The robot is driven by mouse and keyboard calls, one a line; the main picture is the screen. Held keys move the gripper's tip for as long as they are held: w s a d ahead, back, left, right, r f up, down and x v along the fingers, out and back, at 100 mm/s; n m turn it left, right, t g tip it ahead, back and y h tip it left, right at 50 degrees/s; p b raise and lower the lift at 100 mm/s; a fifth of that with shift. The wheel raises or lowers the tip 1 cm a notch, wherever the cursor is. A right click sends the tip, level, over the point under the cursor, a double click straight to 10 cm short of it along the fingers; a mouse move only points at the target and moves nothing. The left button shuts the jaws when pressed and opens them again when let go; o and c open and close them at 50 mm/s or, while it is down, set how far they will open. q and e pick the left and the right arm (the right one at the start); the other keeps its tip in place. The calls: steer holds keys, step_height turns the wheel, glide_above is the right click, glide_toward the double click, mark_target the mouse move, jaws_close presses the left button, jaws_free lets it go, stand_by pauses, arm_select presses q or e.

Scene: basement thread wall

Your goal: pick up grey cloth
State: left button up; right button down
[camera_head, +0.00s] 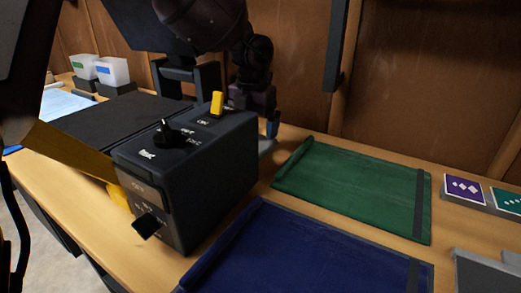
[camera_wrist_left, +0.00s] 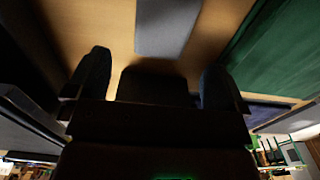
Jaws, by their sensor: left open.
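A grey cloth (camera_wrist_left: 168,28) lies flat on the wooden bench in the left wrist view, ahead of and roughly between the two fingers. In the head view only a small grey patch of it (camera_head: 266,145) shows behind the black box, beside the green mat. My left gripper (camera_head: 268,126) points down behind the box, near that patch; its fingertips are partly hidden. In the left wrist view my left gripper (camera_wrist_left: 155,80) is open, its fingers well apart with nothing held between them. My right gripper is not in view.
A black box (camera_head: 215,175) with a knob and yellow switch stands in front of the gripper. A green mat (camera_head: 350,190) and blue mat (camera_head: 300,255) lie to the right. White bins (camera_head: 112,70) stand far left. The wooden wall (camera_head: 420,80) is close behind.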

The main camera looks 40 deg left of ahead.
mark_target(265, 145)
arm_select(q)
steer(key=shift+w+f+b, duration=0.15)
steer(key=shift+f+b, duration=0.3)
steer(key=shift+f, duration=0.9)
steer(key=shift+w+f+b, duration=0.15)
steer(key=shift+f+b, duration=0.3)
steer(key=shift+f, duration=0.9)
steer(key=shift+c, duration=0.3)
steer(key=c, duration=1)
